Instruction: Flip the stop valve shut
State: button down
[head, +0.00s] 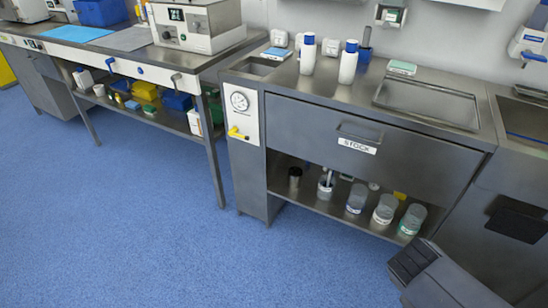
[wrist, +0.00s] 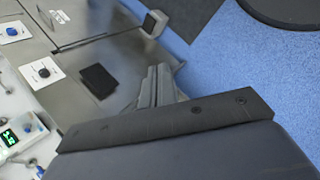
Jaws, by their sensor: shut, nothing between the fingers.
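The stop valve (head: 237,133) has a yellow lever and sits on a white panel (head: 243,116) on the cabinet front, under a round gauge (head: 239,101). The lever lies roughly level, dipping a little to the right. The valve is not seen in the wrist view. My gripper (wrist: 158,85) shows in the wrist view with its grey fingers together and empty. It is in front of a steel cabinet face, well away from the valve. In the head view part of my arm shows at the lower right, and the fingertips cannot be made out.
A drawer marked STOCK (head: 355,145) is right of the valve, above a shelf with several lidded jars (head: 357,198). A bench (head: 130,64) with blue and grey front handles stands left. A black pad (wrist: 98,80) is near my gripper. The blue floor (head: 130,220) is clear.

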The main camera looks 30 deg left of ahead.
jog(key=w+a+f+n+t+y+b, duration=0.1)
jog(key=w+a+f+n+t+b, duration=0.2)
jog(key=a, duration=0.4)
jog(key=w+a+f+n+t+b, duration=0.3)
jog(key=w+a+f+n+b, duration=0.1)
jog(key=a+f+n+b, duration=0.1)
jog(key=w+a+f+n+t+y+b, duration=0.1)
jog(key=w+a+f+n+t+b, duration=0.2)
jog(key=a+b, duration=0.5)
notch_tip(320, 180, down, 4)
jog(key=shift+w+a+r+n+t+y, duration=0.3)
jog(key=shift+a+n+t, duration=0.2)
jog(key=shift+a+n, duration=0.45)
